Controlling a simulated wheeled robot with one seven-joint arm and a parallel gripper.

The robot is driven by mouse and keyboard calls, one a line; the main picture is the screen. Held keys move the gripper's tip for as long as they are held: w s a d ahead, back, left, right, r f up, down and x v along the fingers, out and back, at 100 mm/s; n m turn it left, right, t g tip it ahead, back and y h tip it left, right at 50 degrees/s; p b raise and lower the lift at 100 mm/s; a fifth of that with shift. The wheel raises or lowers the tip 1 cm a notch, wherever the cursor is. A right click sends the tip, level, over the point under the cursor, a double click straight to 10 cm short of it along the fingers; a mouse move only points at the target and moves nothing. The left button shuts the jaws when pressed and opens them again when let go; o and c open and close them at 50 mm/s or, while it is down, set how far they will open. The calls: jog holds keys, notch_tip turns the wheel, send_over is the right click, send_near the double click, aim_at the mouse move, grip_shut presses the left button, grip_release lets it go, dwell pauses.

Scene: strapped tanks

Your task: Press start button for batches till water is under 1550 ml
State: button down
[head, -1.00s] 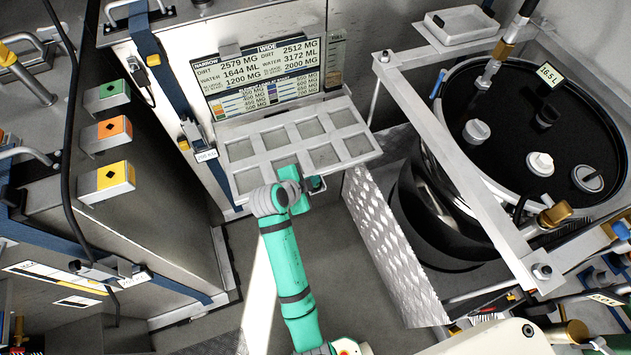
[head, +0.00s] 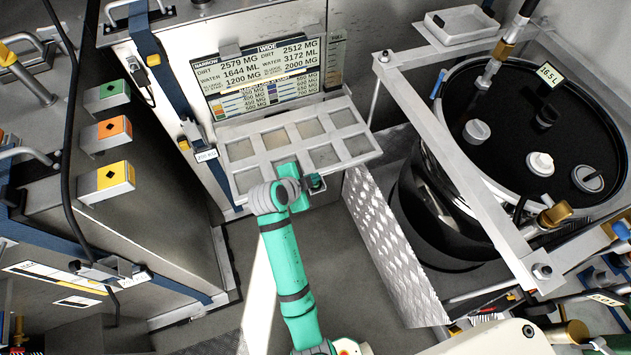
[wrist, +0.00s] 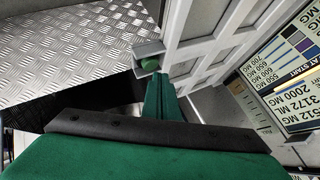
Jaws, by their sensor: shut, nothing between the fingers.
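The display board (head: 262,72) reads, in its left column, dirt 2579 mg, water 1644 ml and a third line of 1200 mg. Its right column reads dirt 2512 mg, water 3172 ml and 2000 mg. A green button (wrist: 149,64) in a small grey housing sits at the tray's front edge in the wrist view; its label is not visible. It also shows small in the head view (head: 315,181). My gripper (head: 302,186) is shut and empty beside it. In the wrist view, its fingertips (wrist: 160,82) are close to the button; contact cannot be told.
A grey compartment tray (head: 355,157) projects below the display. Green (head: 107,95), orange (head: 106,131) and yellow (head: 107,181) blocks are on the left cabinet. A black drum (head: 445,215) stands in a metal frame at right. Floor in front is open.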

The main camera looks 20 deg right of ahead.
jog(key=shift+r, duration=0.1)
jog(key=shift+r, duration=2.5)
jog(key=s+a+f+n+t+y, duration=0.2)
jog(key=s+a+f+n+t, duration=0.1)
jog(key=s+a+f+n, duration=0.4)
jog(key=s+a+f+n+t+y, duration=0.25)
jog(key=s+n, duration=0.25)
jog(key=s, duration=0.3)
jog(key=s+a+r+n+t+y, duration=0.1)
jog(key=s+a+r+n+t, duration=0.1)
jog(key=s+r, duration=0.4)
jog(key=s+a+r+n+t+y, duration=0.1)
jog(key=s+a+r+n, duration=0.3)
jog(key=s, duration=0.9)
notch_tip(320, 180, up, 4)
jog(key=shift+s+f+n+t+y, duration=0.25)
jog(key=shift+n+t+y, duration=0.1)
jog(key=shift+n+t, duration=0.35)
jog(key=shift+a, duration=0.1)
dwell(1.0)
